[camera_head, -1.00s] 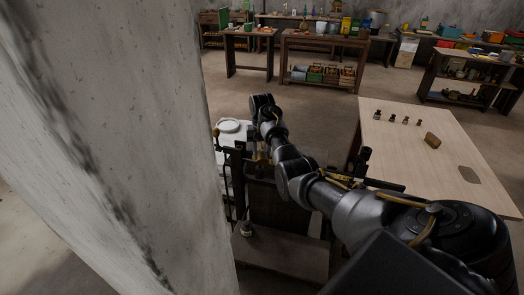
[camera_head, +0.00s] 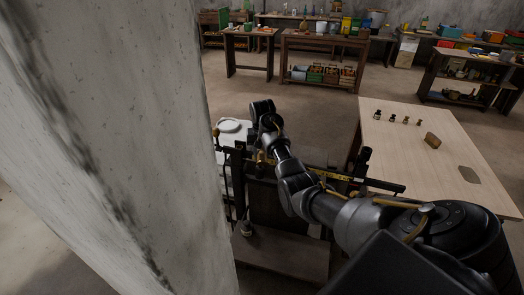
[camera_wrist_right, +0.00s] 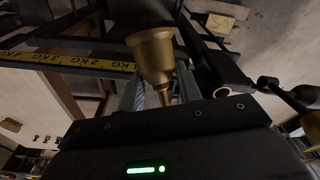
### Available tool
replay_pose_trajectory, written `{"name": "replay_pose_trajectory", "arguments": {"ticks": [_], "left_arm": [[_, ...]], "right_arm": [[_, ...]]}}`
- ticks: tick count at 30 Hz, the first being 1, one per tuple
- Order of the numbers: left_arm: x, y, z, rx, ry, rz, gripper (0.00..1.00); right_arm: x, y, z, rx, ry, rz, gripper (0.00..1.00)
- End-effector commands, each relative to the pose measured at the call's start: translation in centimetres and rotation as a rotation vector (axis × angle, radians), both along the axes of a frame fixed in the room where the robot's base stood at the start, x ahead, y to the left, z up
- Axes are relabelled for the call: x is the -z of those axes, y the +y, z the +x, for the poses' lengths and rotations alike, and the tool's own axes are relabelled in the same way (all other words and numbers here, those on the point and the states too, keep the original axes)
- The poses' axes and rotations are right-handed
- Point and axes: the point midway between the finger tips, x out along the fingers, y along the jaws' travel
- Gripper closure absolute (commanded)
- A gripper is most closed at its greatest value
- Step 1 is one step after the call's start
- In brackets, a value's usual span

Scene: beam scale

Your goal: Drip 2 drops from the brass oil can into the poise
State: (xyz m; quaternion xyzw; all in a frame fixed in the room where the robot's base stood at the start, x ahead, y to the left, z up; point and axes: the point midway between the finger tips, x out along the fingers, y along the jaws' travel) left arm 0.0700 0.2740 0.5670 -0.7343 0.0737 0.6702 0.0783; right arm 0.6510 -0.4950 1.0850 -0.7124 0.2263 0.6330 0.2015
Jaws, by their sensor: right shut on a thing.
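My right arm reaches from the right over the beam scale. The right gripper shows in the right wrist view (camera_wrist_right: 158,92), shut on a bell-shaped brass thing, which I take for the brass oil can (camera_wrist_right: 153,52). Its wide end points away from the gripper and its narrow stem lies between the fingers. The dark beam with a yellow kilogram strip (camera_wrist_right: 70,61) passes close beside it; the strip also shows in the head view (camera_head: 322,173). A small brass patch (camera_head: 262,157) shows by the beam; I cannot tell whether it is can or poise. The left gripper is not in view.
A concrete pillar (camera_head: 120,150) fills the left. The scale's dark platform (camera_head: 285,262) bears a small round object (camera_head: 247,229). A pale table (camera_head: 440,155) at right holds several small weights and a brown block (camera_head: 432,139). Workbenches stand far behind.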

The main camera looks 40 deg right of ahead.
Motion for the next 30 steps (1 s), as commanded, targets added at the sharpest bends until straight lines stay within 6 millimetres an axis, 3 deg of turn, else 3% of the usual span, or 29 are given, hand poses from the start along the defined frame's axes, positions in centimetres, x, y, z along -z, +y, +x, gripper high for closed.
{"name": "replay_pose_trajectory", "arguments": {"ticks": [6, 15, 30], "left_arm": [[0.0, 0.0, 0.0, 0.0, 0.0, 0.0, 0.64], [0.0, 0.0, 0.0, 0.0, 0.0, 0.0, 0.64], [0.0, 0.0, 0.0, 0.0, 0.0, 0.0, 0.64]], "right_arm": [[0.9, -0.3, 0.3, -0.001, -0.167, -0.119, 0.89], [0.7, -0.3, 0.4, 0.001, -0.176, -0.123, 0.89], [-3.2, -0.3, 0.5, 0.001, -0.175, -0.123, 0.89]]}}
